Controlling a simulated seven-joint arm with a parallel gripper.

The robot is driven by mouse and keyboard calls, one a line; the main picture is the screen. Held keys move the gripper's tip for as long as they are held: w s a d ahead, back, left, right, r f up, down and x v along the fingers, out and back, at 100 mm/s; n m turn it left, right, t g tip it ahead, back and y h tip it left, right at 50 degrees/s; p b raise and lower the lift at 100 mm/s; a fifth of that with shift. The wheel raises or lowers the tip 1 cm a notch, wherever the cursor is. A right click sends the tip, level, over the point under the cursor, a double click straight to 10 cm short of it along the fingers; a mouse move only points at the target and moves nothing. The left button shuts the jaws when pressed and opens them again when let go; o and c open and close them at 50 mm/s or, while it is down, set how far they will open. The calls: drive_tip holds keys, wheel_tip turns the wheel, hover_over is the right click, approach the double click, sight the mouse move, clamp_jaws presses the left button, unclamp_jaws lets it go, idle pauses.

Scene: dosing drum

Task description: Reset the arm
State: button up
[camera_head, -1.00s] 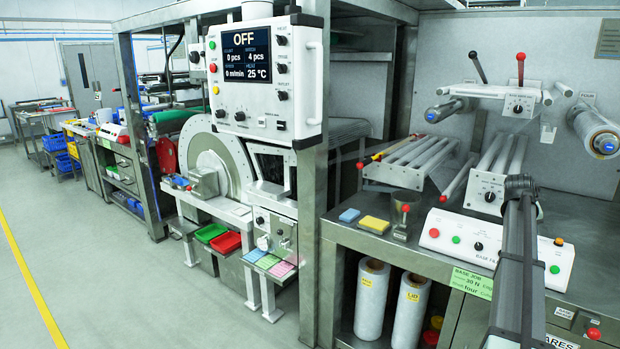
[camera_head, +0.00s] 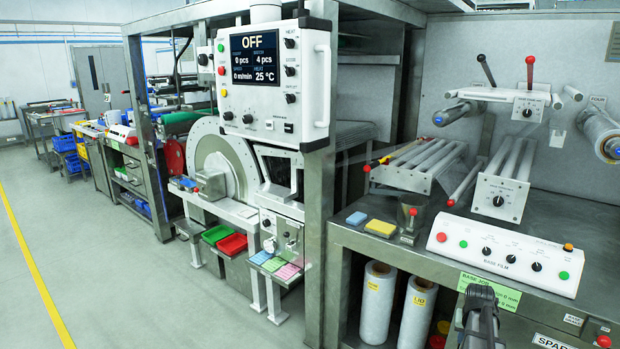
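A dark upper part of my arm (camera_head: 481,312) shows at the bottom edge, right of centre, in front of the workbench. My gripper cannot be made out in this view. What it holds, if anything, is hidden.
The floor (camera_head: 120,270) at left is clear.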

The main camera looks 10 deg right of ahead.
drive_tip(key=s+a+f+n+g+y, duration=0.1)
drive_tip(key=s+a+f+g, duration=0.1)
drive_tip(key=s+a+f, duration=0.7)
drive_tip(key=s+a+f+n+g+y, duration=0.15)
drive_tip(key=s+a+f, duration=0.35)
drive_tip(key=a+f, duration=0.75)
drive_tip(key=s+a+f+n+g, duration=0.2)
drive_tip(key=s+a+f, duration=0.4)
drive_tip(key=s, duration=0.6)
drive_tip(key=s+a+f+n+g, duration=0.2)
drive_tip(key=s+a+f, duration=0.4)
drive_tip(key=s+a, duration=0.5)
drive_tip(key=shift+s+g, duration=0.4)
drive_tip(key=shift+g, duration=0.25)
drive_tip(key=shift+a, duration=0.1)
